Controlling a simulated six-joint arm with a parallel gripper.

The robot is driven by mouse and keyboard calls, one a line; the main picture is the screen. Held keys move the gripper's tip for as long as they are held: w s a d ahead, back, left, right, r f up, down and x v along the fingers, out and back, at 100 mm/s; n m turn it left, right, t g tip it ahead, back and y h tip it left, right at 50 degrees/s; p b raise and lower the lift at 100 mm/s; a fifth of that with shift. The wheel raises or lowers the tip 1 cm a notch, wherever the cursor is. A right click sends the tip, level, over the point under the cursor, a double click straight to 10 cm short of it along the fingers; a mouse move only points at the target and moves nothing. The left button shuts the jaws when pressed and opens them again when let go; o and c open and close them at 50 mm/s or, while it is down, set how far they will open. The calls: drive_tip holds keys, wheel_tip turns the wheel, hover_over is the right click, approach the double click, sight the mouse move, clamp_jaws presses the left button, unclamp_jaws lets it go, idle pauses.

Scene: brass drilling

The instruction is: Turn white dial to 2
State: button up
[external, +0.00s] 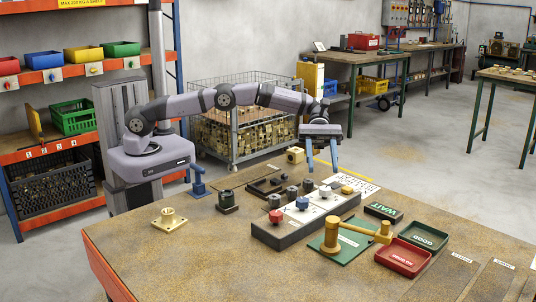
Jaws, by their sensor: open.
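A long dark control box (304,222) stands on the bench with pale plates on its top.
A brass flange (169,219) and a blue clamp (197,182) are left. The front bench is clear.

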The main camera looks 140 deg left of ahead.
sight(324, 187)
drive_tip(key=shift+w, duration=0.1)
